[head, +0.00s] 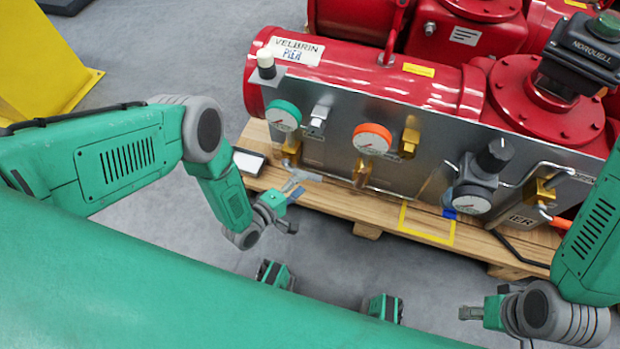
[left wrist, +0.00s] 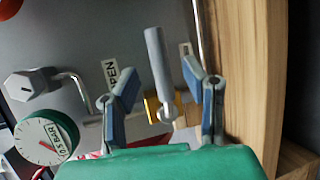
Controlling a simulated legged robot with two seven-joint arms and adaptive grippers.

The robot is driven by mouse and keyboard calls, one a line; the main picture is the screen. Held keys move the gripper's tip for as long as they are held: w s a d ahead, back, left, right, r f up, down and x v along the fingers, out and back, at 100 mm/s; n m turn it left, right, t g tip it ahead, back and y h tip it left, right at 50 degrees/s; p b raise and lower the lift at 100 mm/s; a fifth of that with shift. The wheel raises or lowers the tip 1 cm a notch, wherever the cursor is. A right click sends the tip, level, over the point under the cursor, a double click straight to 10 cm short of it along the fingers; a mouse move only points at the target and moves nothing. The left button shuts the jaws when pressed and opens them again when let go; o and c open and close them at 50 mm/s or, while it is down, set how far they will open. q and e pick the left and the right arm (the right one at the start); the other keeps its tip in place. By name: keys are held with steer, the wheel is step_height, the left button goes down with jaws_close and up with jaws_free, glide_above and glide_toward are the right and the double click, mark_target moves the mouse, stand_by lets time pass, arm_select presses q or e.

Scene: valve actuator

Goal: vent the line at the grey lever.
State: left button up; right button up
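The grey lever (left wrist: 156,62) sits on a brass valve (left wrist: 153,106) on the panel, with an OPEN label beside it. In the left wrist view it points upward, between the two blue-padded fingers of my left gripper (left wrist: 168,92). The fingers are spread, with a gap to the lever on both sides. In the head view my left gripper (head: 291,207) is at the lower left of the panel, near the lever (head: 307,175) and the brass valve (head: 291,146). My right gripper (head: 472,313) is at the lower right, away from the panel; its fingers are unclear.
A green-rimmed gauge (head: 283,115) and an orange-rimmed gauge (head: 371,139) sit on the panel, with a black knob (head: 494,154) further right. The red tank (head: 340,68) is behind. The wooden pallet (head: 350,206) lies below.

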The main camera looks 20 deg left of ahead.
mark_target(309, 177)
arm_select(q)
steer(key=shift+b+x, duration=0.75)
steer(key=shift+x, duration=1.65)
steer(key=shift+a, duration=0.1)
jaws_close()
